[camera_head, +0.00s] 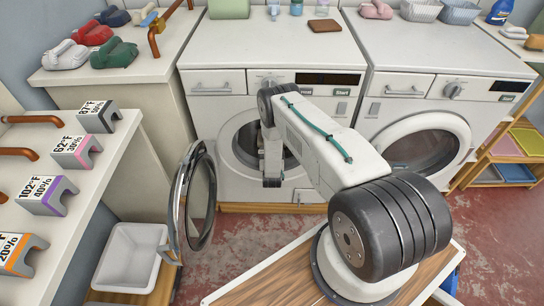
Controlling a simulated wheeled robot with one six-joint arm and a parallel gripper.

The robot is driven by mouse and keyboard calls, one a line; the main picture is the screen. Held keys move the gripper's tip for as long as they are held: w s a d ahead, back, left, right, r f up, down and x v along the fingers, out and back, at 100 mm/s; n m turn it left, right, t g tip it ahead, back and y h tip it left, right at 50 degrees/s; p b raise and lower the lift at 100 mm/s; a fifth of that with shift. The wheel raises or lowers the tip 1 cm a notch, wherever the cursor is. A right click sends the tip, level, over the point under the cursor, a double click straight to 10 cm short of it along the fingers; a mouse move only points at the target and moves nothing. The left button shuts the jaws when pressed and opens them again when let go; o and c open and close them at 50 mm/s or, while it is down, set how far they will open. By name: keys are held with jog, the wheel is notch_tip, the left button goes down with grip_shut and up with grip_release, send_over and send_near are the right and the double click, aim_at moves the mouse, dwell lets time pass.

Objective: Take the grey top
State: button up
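My gripper (271,180) hangs at the end of my arm, in front of the open round opening of the left washing machine (222,64). Its fingers are small and partly covered by the arm, so I cannot tell whether they are open or shut or hold anything. No garment shows clearly in the drum opening (246,150), which my arm partly hides. A light grey bundle (65,56) lies at the front left of the back-left counter, well away from my gripper. I cannot tell whether it is the grey top.
The left machine's round door (190,203) stands open toward the left. A white basin (128,258) is low beside it. The right machine's door (425,146) looks shut. Red (92,33) and green (114,53) bundles sit on the counter. Open red floor (500,240) lies at right.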

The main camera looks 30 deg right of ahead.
jog(key=shift+w+d+f, duration=0.15)
jog(key=shift+w+d, duration=0.15)
jog(key=shift+w, duration=0.1)
grip_shut()
